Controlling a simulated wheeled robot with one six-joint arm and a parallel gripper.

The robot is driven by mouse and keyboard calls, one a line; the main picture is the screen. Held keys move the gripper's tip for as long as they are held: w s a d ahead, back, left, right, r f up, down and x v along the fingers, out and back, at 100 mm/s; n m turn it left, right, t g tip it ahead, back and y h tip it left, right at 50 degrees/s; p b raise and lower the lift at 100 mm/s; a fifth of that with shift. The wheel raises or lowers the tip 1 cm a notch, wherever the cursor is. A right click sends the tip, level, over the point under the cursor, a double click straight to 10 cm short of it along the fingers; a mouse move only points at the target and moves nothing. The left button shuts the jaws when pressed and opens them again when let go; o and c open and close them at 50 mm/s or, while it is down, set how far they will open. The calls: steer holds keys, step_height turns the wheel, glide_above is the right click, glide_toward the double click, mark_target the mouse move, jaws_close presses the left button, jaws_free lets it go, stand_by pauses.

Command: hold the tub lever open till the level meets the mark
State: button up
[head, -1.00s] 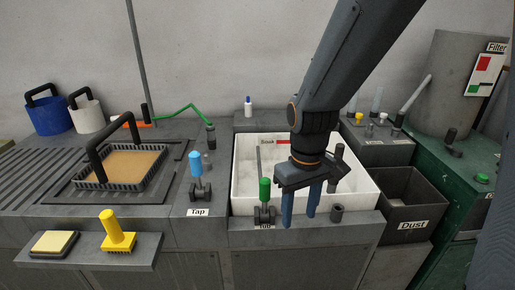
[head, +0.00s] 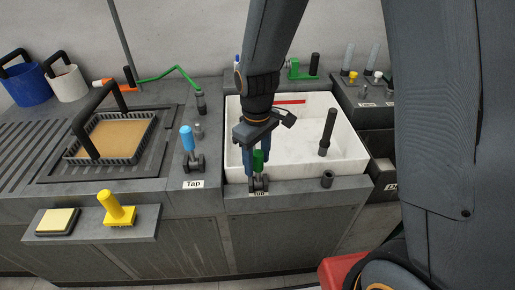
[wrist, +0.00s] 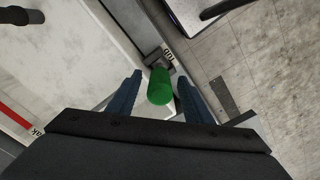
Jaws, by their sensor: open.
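The tub lever has a green handle (head: 258,161) and stands on the front rim of the white tub (head: 345,152). In the wrist view the green handle (wrist: 160,87) lies between the two blue fingers, with a gap on each side. My gripper (head: 257,172) is open around the handle and not closed on it. A red mark line (head: 290,101) shows on the tub's back inner wall, and part of it shows in the wrist view (wrist: 14,117). I cannot make out the water level in the tub.
A blue-handled tap lever (head: 187,140) stands left of the tub. A black upright post (head: 327,132) and a short dark socket (head: 327,179) are at the tub's right. A yellow stamp-like tool (head: 117,208) sits on the front shelf.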

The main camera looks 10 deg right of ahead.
steer(key=shift+f, duration=0.75)
